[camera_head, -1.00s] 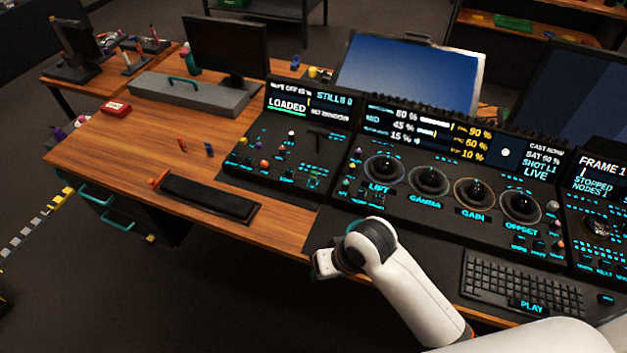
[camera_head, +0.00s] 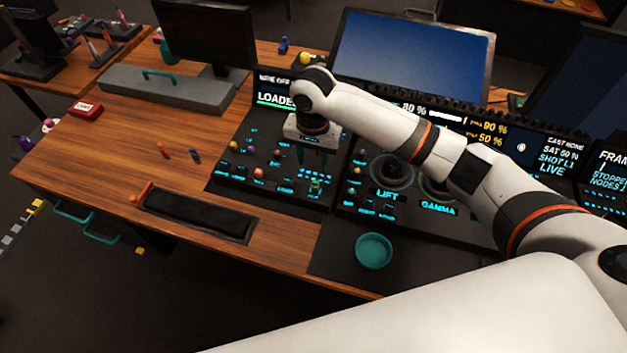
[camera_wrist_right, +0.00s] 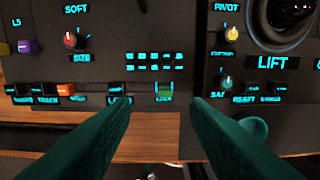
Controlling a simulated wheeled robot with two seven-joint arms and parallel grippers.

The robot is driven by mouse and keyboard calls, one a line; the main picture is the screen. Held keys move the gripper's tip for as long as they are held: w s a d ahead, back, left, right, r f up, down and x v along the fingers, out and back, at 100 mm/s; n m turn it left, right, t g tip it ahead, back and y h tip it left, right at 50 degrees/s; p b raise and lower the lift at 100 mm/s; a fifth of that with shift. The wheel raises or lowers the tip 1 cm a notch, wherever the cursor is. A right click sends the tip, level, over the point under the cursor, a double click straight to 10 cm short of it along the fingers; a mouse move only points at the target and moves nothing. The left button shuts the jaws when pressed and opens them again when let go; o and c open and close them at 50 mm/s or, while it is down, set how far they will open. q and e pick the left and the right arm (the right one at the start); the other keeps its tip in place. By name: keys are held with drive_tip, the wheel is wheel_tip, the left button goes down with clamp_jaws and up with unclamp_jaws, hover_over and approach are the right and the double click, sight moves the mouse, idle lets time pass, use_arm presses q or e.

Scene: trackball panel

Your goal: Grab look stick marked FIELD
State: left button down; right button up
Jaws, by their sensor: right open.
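My right gripper (camera_head: 313,168) is over the left section of the control panel (camera_head: 228,168), pointing down, its teal fingers apart. In the right wrist view a small green stick-like piece (camera_wrist_right: 165,90) stands at the panel's front edge, framed between the open fingertips (camera_wrist_right: 162,104). It also shows in the head view (camera_head: 316,186), just below the fingers. No FIELD marking is readable on it. A red stick (camera_head: 164,150) and a blue stick (camera_head: 195,155) stand on the wood desk to the left, their markings too small to read. My left gripper is not in view.
Knobs, including a red one (camera_wrist_right: 75,40), and lit buttons crowd the panel around the fingers. A trackball (camera_head: 390,172) lies to the right. A round teal dish (camera_head: 374,251) sits on the dark mat. A black pad (camera_head: 197,215) lies at the desk's front.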

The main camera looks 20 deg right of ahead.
sight(316, 182)
wheel_tip(316, 182, down, 3)
drive_tip(key=shift+s+f, duration=0.15)
drive_tip(key=f, duration=0.1)
drive_tip(key=f+p, duration=0.1)
drive_tip(key=shift+s+d+f, duration=0.2)
drive_tip(key=shift+f, duration=0.2)
wheel_tip(316, 182, down, 2)
drive_tip(key=shift+s, duration=0.15)
drive_tip(key=shift+f, duration=0.3)
drive_tip(key=c, duration=0.7)
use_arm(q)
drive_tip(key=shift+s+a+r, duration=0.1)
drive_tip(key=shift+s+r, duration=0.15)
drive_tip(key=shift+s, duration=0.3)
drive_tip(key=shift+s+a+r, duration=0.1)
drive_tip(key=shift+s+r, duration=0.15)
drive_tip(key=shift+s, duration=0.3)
use_arm(e)
clamp_jaws()
